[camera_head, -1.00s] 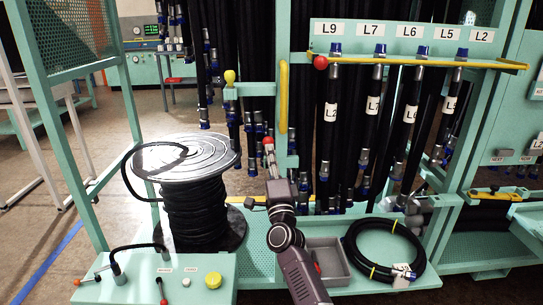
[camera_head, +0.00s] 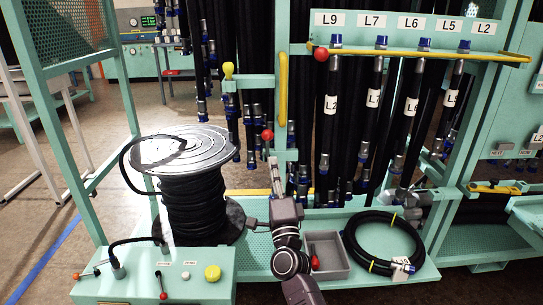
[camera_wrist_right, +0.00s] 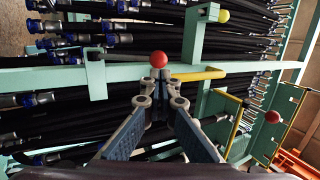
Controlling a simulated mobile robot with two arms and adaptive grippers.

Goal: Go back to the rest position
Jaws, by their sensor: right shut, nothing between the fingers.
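My right gripper (camera_head: 273,162) rises from the bottom middle of the head view, its fingers together and empty. It points up towards a red ball knob (camera_head: 267,135) on the green rack. In the right wrist view my right gripper (camera_wrist_right: 159,76) has its fingertips closed together just below the red knob (camera_wrist_right: 158,59) in the picture. I cannot tell whether they touch it. My left gripper is not in view.
A hose reel (camera_head: 190,180) stands left of my arm, behind a control box (camera_head: 140,278). A grey bin (camera_head: 328,250) and a coiled hose (camera_head: 384,243) lie to its right. Black hoses (camera_head: 370,120) hang behind. A yellow bar (camera_head: 440,57) crosses the rack.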

